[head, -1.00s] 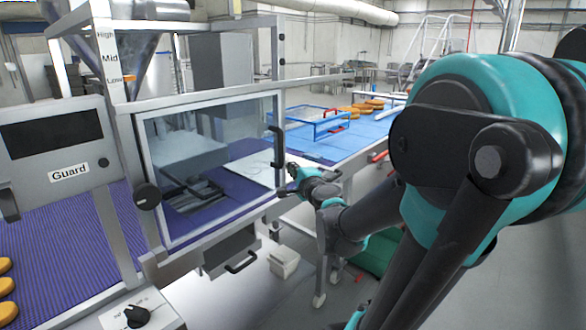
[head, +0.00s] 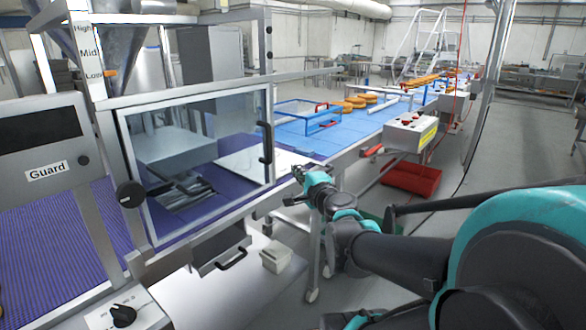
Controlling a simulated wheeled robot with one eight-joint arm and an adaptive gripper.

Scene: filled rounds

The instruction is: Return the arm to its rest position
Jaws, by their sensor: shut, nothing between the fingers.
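My gripper (head: 296,172) is in the middle of the head view, shut with nothing in it. It is just right of the guard door's black handle (head: 265,143) and apart from it as far as I can see. My arm (head: 395,258) reaches from the lower right toward the machine, with its large teal and black joint low at the right edge. The fingertips look small and dark, and their detail is hard to make out.
The clear guard door (head: 200,160) covers the machine opening at the left. A blue conveyor (head: 330,143) with orange rounds (head: 367,98) runs to the back. A control box (head: 411,131) stands right of it, above a red crate (head: 411,180).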

